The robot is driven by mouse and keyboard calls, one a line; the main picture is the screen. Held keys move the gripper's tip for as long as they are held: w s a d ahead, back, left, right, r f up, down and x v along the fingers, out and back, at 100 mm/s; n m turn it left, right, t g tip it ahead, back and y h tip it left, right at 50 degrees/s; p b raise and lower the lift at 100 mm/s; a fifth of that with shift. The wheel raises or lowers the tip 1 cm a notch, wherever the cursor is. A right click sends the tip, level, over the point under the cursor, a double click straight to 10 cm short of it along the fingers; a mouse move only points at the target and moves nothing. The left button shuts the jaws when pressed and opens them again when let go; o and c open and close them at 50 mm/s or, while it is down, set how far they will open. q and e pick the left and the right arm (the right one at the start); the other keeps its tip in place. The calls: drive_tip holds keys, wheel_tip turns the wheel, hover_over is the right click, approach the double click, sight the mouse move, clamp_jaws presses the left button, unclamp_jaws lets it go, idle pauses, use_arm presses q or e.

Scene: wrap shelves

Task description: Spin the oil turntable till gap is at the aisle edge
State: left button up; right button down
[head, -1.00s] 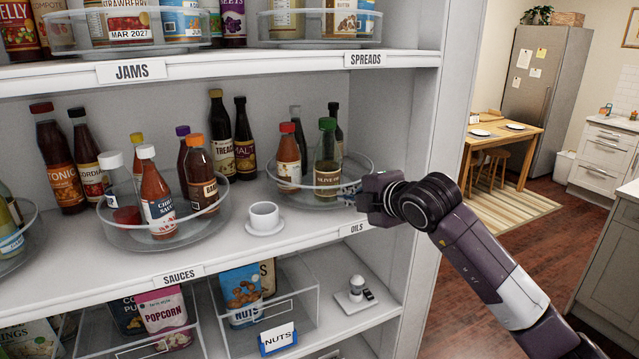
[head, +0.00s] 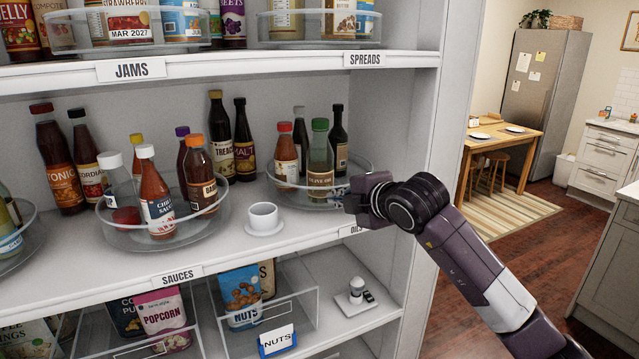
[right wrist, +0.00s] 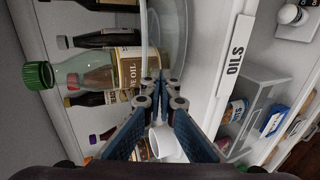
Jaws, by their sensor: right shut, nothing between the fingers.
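The clear round oil turntable (head: 283,187) stands at the right end of the middle shelf, above the OILS label. It carries a green-capped olive oil bottle (head: 320,160) at the front, a red-capped bottle (head: 286,160) at left and two dark bottles behind. Its right front part shows no bottle, though my gripper partly covers it. My right gripper (head: 352,202) is shut and empty at the turntable's right front rim. In the right wrist view its fingertips (right wrist: 163,84) meet beside the clear rim (right wrist: 176,45); I cannot tell whether they touch it. My left gripper is not in view.
A white cup on a saucer (head: 264,218) stands left of the oil turntable. The sauces turntable (head: 150,243) is further left. The spreads shelf (head: 300,62) is above; the aisle is open at right, beyond the cabinet side (head: 447,100).

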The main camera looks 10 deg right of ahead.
sight(310, 199)
drive_tip(key=shift+s+a+b, duration=0.1)
drive_tip(key=shift+a+b, duration=0.35)
drive_tip(key=shift+a, duration=0.7)
drive_tip(key=shift+a, duration=0.15)
drive_tip(key=shift+a+f+b, duration=0.1)
drive_tip(key=shift+a+b, duration=0.35)
drive_tip(key=shift+a, duration=0.6)
drive_tip(key=shift+d, duration=0.1)
